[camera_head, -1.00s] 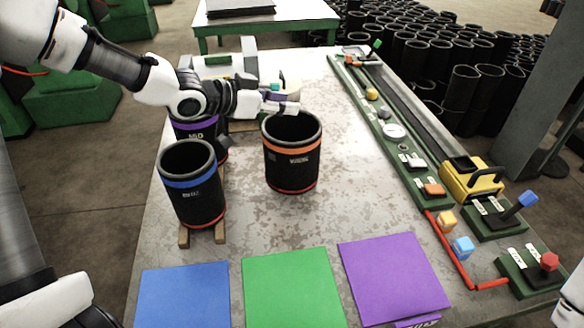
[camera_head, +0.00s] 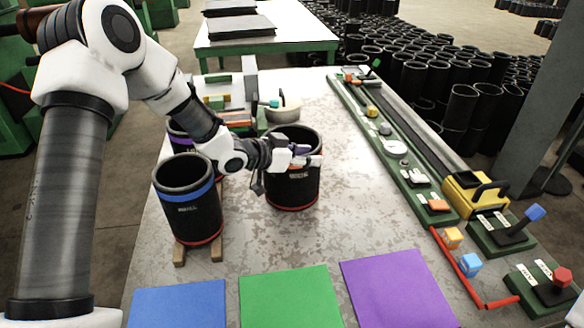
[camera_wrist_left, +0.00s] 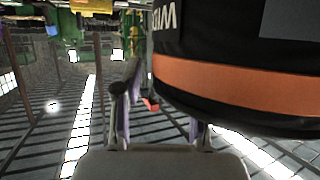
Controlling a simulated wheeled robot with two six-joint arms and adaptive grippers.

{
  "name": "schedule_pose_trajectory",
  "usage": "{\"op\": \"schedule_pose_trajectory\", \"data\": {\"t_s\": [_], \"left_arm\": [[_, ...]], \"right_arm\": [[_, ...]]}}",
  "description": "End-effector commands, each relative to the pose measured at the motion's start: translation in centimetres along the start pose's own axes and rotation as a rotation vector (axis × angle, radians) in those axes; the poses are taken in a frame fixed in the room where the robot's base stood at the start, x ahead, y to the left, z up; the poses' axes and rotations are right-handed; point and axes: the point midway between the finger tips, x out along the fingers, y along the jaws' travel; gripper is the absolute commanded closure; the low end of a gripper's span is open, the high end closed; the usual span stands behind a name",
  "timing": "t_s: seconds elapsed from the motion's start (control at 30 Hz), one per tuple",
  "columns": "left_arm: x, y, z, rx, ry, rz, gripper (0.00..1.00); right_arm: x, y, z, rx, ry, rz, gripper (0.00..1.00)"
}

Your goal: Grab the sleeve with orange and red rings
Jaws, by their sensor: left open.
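The black sleeve with an orange ring at the top and a red ring at the bottom (camera_head: 293,190) stands upright on the table. My left gripper (camera_head: 311,155) is open at its near upper side, in front of the orange ring, and hides part of the ring and rim. In the left wrist view the sleeve (camera_wrist_left: 235,75) fills the upper right, with its orange ring and rim close. There one finger of the gripper (camera_wrist_left: 163,112) is clear of the sleeve and the other is partly hidden by it. I cannot tell whether they touch. My right gripper is not in view.
A blue-ringed sleeve (camera_head: 188,205) stands on wooden strips close left, with a purple-ringed sleeve (camera_head: 178,139) behind it. Blue (camera_head: 178,305), green (camera_head: 290,298) and purple (camera_head: 398,293) mats lie in front. A green rail with controls (camera_head: 408,178) lines the right edge.

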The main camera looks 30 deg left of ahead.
Motion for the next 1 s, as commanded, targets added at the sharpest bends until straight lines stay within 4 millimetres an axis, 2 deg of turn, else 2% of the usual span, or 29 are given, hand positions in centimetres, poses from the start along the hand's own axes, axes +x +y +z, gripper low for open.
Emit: {"op": "schedule_pose_trajectory", "data": {"t_s": [0.23,0.33,0.37,0.77,0.87,1.0], "left_arm": [[0.4,0.0,-0.1,-0.001,0.002,0.0,0.59],[0.4,0.0,-0.1,0.0,0.002,0.0,0.94],[0.4,0.0,-0.1,0.0,0.001,0.0,1.0],[0.3,0.0,-0.3,0.003,0.004,0.0,1.0],[-0.1,0.0,-1.3,0.004,0.005,0.0,1.0],[-1.2,0.0,-4.0,0.006,0.009,0.0,1.0]], "right_arm": [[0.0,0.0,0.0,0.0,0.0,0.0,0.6],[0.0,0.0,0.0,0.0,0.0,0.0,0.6],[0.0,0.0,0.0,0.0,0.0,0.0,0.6],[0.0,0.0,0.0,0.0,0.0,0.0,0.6],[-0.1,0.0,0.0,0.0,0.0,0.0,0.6],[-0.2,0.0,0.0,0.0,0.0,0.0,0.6]]}}
